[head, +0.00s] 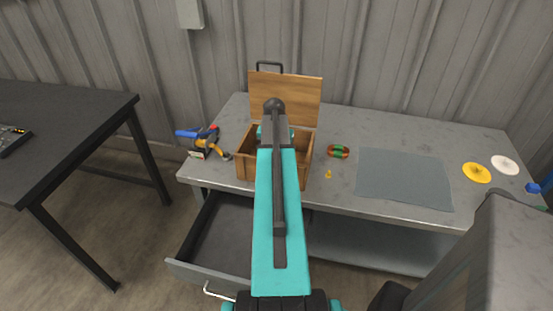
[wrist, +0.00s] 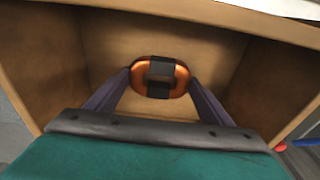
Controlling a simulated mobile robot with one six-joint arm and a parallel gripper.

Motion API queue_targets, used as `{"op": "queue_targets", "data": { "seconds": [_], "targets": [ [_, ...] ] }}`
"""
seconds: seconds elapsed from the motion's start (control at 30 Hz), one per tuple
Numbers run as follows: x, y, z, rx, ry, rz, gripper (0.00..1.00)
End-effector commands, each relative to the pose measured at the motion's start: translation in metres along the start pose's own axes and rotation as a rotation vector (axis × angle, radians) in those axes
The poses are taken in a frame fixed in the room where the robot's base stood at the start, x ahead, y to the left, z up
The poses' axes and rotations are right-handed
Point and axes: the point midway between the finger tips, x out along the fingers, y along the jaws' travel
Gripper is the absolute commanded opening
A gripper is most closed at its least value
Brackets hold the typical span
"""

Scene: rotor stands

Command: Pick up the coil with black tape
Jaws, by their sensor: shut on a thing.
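The coil with black tape (wrist: 154,66) is orange, with dark bands at its top, middle and bottom. It is inside the open wooden box (head: 246,171), whose inner walls surround it in the wrist view. My gripper (wrist: 158,77) is shut on the coil, one dark finger at each side. Whether the coil touches the box floor I cannot tell. In the head view my arm hides the gripper and the coil.
The box lid (head: 300,92) stands open behind. Right of the box are another coil with green tape (head: 338,152), a small yellow piece (head: 328,174) and a grey mat (head: 404,180). Tools (head: 205,141) stand left. A drawer (head: 215,240) is pulled out below.

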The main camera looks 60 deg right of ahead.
Motion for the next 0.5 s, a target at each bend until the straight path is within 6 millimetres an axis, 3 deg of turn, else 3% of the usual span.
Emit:
{"op": "queue_targets", "data": {
  "seconds": [0.27, 0.5],
  "targets": [
    [-0.013, 0.0, -0.002, 0.0, 0.002, 0.0, 0.42],
    [-0.038, 0.0, -0.006, 0.0, 0.003, -0.001, 0.42]
  ]
}}
